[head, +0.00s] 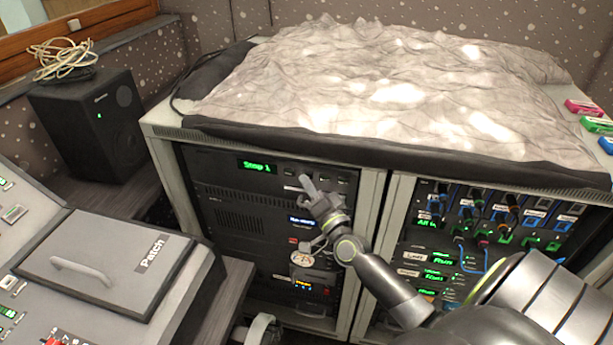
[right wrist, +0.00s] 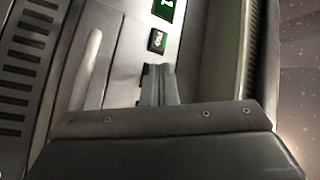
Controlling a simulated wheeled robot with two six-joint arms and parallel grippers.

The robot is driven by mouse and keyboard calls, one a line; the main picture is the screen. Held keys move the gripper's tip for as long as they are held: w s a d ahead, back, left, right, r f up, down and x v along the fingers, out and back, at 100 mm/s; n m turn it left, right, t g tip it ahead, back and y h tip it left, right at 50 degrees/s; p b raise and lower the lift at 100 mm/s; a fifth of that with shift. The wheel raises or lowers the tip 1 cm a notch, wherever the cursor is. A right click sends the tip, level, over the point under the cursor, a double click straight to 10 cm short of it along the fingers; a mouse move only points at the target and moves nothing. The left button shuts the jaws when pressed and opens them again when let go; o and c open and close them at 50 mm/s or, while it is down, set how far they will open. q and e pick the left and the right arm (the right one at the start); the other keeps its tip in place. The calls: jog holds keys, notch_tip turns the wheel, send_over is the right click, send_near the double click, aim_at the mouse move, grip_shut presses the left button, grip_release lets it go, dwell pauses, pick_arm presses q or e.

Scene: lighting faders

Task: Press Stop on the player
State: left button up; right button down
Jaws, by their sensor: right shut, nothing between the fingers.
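The top unit (head: 225,165) in the left rack has a green display (head: 257,167), whose text is hard to read, and a row of small dark buttons (head: 290,173). I take it to be the player; no Stop label is legible. My right gripper (head: 307,184) is shut and empty, its fingertips in front of this button row, hiding part of it. In the right wrist view, the shut fingers (right wrist: 158,84) point at the panel, close to a small dark button (right wrist: 157,40) with a light marking. I cannot tell whether they touch the panel. My left gripper is not in view.
A pale rod-like handle (right wrist: 90,65) stands beside the fingers in the right wrist view. A crumpled grey cover (head: 370,90) lies on top of the racks. Cabled units (head: 490,215) fill the right rack. A Patch-labelled console lid (head: 105,262) and a speaker (head: 95,120) are at left.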

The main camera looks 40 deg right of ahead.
dwell(0.5)
jog(key=shift+s+a, duration=0.45)
jog(key=shift+a, duration=0.05)
jog(key=s+a, duration=0.3)
jog(key=shift+s+a+p, duration=0.15)
jog(key=shift+a+p, duration=0.15)
jog(key=shift+a, duration=0.1)
dwell(0.8)
